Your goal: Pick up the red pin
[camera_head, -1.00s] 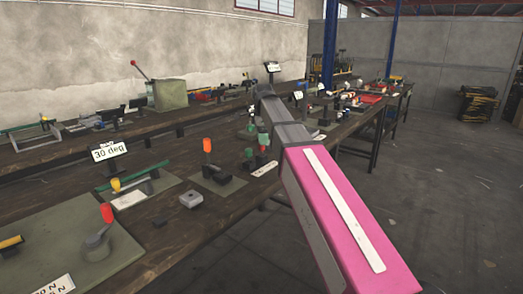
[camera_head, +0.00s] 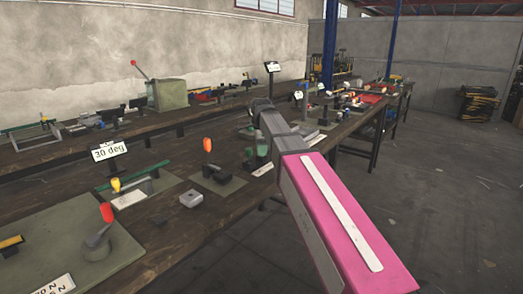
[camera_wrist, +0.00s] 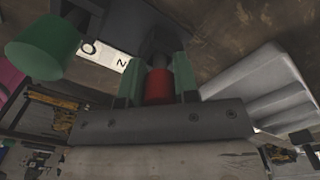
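In the wrist view, a short red cylinder, which looks like the red pin (camera_wrist: 159,88), sits between the two green fingers of my gripper (camera_wrist: 157,78). A finger stands close on each side of it. Whether they press on it I cannot tell. A dark part rises behind the red piece, so what holds or supports it is hidden. In the head view, my arm reaches over the bench and hides the gripper's fingertips and the red pin.
A large green cylinder (camera_wrist: 45,45) hangs close to the left of my gripper. A pale stepped block (camera_wrist: 260,85) is to the right. In the head view, an orange-tipped lever (camera_head: 207,146) and a grey block (camera_head: 192,198) stand on the bench (camera_head: 170,222).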

